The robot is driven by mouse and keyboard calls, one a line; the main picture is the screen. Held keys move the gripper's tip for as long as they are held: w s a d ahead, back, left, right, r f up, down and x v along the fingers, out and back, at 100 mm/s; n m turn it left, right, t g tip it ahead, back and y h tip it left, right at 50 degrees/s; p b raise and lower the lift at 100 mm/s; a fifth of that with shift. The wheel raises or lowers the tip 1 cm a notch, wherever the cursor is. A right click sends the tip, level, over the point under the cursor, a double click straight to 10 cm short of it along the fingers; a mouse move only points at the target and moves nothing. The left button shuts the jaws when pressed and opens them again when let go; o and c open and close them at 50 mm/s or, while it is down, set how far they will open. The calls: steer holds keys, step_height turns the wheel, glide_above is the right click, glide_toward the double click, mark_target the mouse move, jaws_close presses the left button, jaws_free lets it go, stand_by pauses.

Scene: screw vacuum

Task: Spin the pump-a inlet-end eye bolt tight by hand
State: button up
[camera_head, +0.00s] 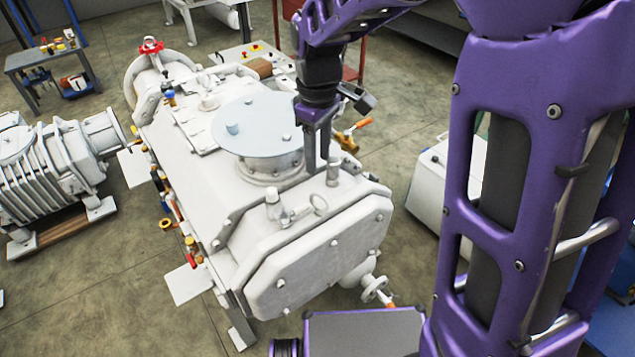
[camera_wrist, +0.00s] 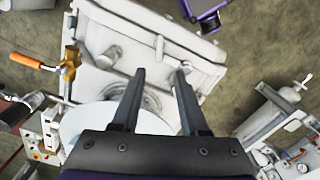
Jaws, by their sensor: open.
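The white pump (camera_head: 325,255) fills the middle of the head view, and its top also shows in the wrist view (camera_wrist: 200,55). A ring-shaped eye bolt (camera_head: 319,204) stands on the pump's near end, beside a small valve-like fitting (camera_head: 275,210). In the wrist view, what looks like the eye bolt (camera_wrist: 160,45) is small, beyond the fingertips. My gripper (camera_head: 318,165) points down over the pump top, open and empty. In the wrist view the fingers (camera_wrist: 160,76) are apart, with nothing between them. The right finger partly hides the fitting (camera_wrist: 184,72).
A short upright post (camera_head: 333,172) stands close to my fingers. A round pale flange cover (camera_head: 258,125) lies behind them. An orange-handled brass valve (camera_head: 350,135) sticks out at the right. A second ribbed pump (camera_head: 50,170) stands on the left, with bare floor in front.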

mark_target(318, 193)
step_height(318, 193, down, 11)
steer(key=shift+f+b, duration=0.1)
steer(key=shift+b, duration=0.35)
jaws_close()
